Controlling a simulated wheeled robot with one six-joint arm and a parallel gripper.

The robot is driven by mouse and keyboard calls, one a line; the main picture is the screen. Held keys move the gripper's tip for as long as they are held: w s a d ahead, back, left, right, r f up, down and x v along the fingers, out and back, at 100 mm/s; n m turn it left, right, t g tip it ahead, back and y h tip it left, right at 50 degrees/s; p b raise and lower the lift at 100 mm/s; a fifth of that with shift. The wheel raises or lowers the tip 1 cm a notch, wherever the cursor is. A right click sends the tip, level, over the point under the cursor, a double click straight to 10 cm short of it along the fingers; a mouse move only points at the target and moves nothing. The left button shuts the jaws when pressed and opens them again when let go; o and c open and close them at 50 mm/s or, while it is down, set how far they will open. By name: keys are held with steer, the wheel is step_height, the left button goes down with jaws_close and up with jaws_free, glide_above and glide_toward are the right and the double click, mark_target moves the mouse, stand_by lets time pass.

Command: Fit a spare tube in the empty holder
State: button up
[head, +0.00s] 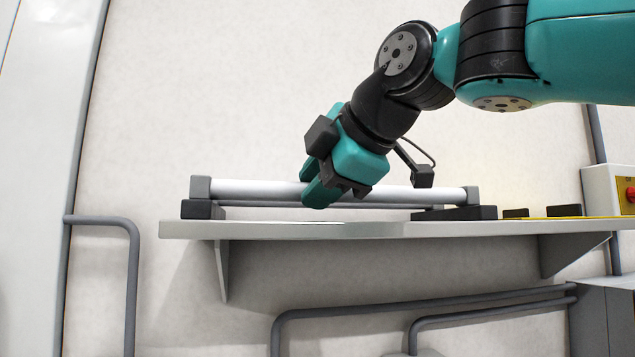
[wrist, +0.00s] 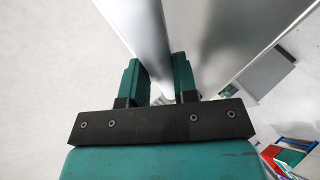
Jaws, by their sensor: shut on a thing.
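My gripper (head: 315,185) is shut on a white tube (head: 258,188) with grey end caps. The gripper holds it near its middle, level or nearly so, just above a wall shelf (head: 300,230). In the wrist view the tube (wrist: 152,40) runs between the two green fingers. A second pale bar, possibly another tube (head: 395,205), shows low behind the held one, partly hidden. A dark block (head: 203,210) is below the held tube's left end and a longer dark block (head: 455,213) below its right end. I cannot tell whether the tube touches them. No empty holder can be clearly made out.
Two small dark blocks (head: 565,210) sit further right on the shelf, near a yellow strip (head: 600,217). A pale box with a red button (head: 607,190) stands at the far right. Grey pipes (head: 133,270) run along the wall left of and below the shelf.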

steer(key=o, duration=0.8)
steer(key=v, duration=1.7)
steer(key=d+f+m+g+h+b, duration=0.1)
steer(key=f+m+g+b, duration=0.1)
steer(key=f, duration=1.2)
steer(key=s+d+f+m+g+h+b, duration=0.1)
steer(key=f+m+b, duration=0.3)
steer(key=f, duration=1.1)
steer(key=s+d+f+m+g+h+b, duration=0.1)
steer(key=f+m, duration=0.5)
steer(key=f, duration=0.9)
steer(key=shift+s+d+m+g+b, duration=0.15)
steer(key=shift+d+m+g+b, duration=0.15)
steer(key=shift+d+g+b, duration=0.9)
steer(key=s+f+m, duration=0.1)
steer(key=s+f, duration=0.1)
steer(key=f, duration=0.1)
steer(key=s+d+f+m+g, duration=0.1)
steer(key=s+f, duration=0.1)
steer(key=f, duration=0.1)
steer(key=s+d+f+m+g, duration=0.1)
steer(key=s+f+m, duration=0.1)
steer(key=f, duration=0.2)
steer(key=shift+s+d+h+b, duration=0.25)
steer(key=shift+h+b, duration=0.05)
steer(key=shift+b, duration=0.1)
steer(key=c, duration=0.3)
